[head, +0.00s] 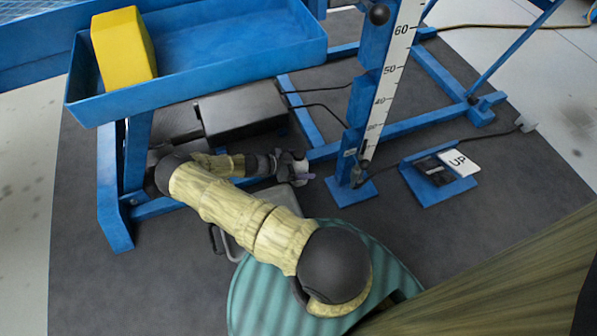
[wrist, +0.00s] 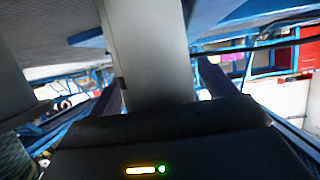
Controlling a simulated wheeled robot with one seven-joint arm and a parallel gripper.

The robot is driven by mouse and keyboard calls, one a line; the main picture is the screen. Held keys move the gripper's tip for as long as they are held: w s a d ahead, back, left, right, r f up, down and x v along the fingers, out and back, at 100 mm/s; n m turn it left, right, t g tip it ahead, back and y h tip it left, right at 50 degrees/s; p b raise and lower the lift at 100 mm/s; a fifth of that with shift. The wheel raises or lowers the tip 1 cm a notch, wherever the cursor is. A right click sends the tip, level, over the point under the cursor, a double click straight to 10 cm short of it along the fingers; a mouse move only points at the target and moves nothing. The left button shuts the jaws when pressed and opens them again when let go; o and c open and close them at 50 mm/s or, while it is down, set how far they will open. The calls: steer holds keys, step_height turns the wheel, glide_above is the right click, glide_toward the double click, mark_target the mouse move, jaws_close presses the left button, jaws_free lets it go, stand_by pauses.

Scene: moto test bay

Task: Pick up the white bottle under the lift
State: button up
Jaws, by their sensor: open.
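In the wrist view a pale, whitish upright shape, which looks like the white bottle (wrist: 148,45), fills the space between the two dark fingers of my gripper (wrist: 162,85). The fingers are apart, one on each side of it; I cannot tell whether either touches it. In the head view my gripper (head: 301,180) is low near the floor, beside the foot of the blue lift (head: 352,192). A small whitish patch of the bottle (head: 300,167) shows there, mostly hidden by the gripper. The bottle's lower part is hidden by my wrist housing in the wrist view.
A blue tray (head: 200,88) with a yellow block (head: 123,48) stands above a dark grey box (head: 240,108). Lift frame bars and cables run near my gripper. A pedal marked UP (head: 437,175) lies right. A teal ribbed surface (head: 262,295) is below my arm.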

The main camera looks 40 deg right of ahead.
mark_target(303, 152)
steer(key=shift+s+d, duration=0.1)
stand_by(0.4)
steer(key=c, duration=1.3)
steer(key=shift+o, duration=0.2)
steer(key=shift+r, duration=0.15)
step_height(303, 152, up, 10)
steer(key=p, duration=0.6)
